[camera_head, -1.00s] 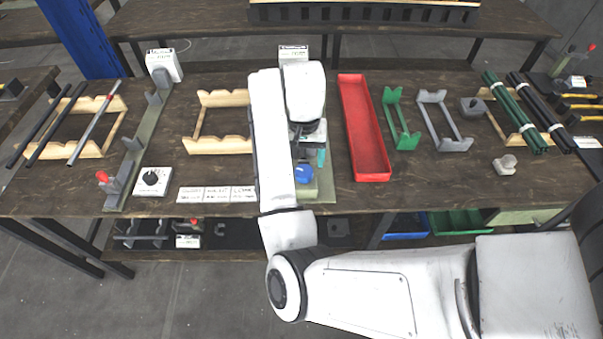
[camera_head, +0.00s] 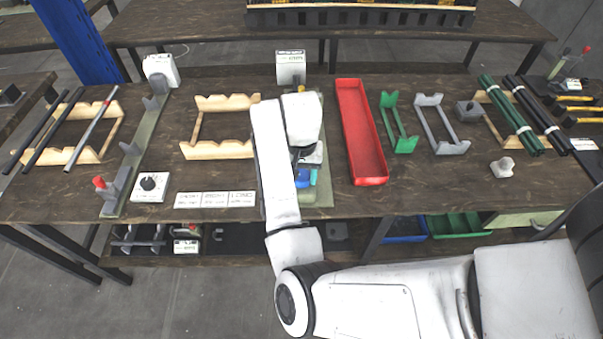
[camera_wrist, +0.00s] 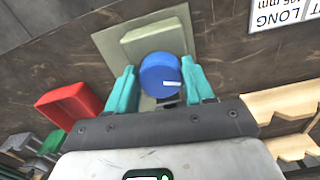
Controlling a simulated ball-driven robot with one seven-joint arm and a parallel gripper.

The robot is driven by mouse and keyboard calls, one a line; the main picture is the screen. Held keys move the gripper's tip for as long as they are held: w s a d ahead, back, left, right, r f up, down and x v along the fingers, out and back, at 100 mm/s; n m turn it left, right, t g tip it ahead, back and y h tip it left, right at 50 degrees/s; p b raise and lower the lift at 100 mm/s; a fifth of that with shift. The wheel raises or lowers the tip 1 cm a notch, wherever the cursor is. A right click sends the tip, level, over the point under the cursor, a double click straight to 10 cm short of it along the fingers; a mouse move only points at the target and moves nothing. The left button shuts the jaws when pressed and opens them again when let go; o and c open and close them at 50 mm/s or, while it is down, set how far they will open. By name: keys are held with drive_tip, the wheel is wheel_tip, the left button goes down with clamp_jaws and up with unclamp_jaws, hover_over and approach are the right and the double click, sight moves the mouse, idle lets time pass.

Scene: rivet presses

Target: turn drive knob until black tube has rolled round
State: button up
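The blue knob (camera_head: 302,178) sits on a green block at the front of the bench, partly hidden by my arm. In the wrist view the knob (camera_wrist: 161,75) is round with a white mark. My gripper (camera_wrist: 160,68) has its teal fingers on either side of the knob, with a narrow gap showing at each side. In the head view my gripper (camera_head: 307,177) is at the knob. Black tubes (camera_head: 50,130) lie on a wooden rack at the left. Any tube behind my arm is hidden.
A red tray (camera_head: 361,135) stands right of my arm, with green (camera_head: 399,125) and grey (camera_head: 441,125) cradles beyond. A wooden cradle (camera_head: 218,150) and label cards (camera_head: 215,199) lie left. A white box with a black dial (camera_head: 150,186) stands farther left.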

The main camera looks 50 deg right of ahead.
drive_tip(key=c, duration=0.6)
drive_tip(key=shift+r+n+p, duration=0.15)
drive_tip(key=shift+n+p, duration=0.15)
drive_tip(key=shift+p, duration=0.25)
drive_tip(key=shift+s+r+n+p, duration=0.1)
drive_tip(key=shift+n+p, duration=0.5)
drive_tip(key=shift+p, duration=0.25)
drive_tip(key=n+p, duration=0.2)
drive_tip(key=p, duration=0.1)
drive_tip(key=shift+d, duration=0.1)
drive_tip(key=n+p, duration=0.3)
drive_tip(key=shift+n+p, duration=0.6)
drive_tip(key=shift+n, duration=0.5)
drive_tip(key=shift+f, duration=0.2)
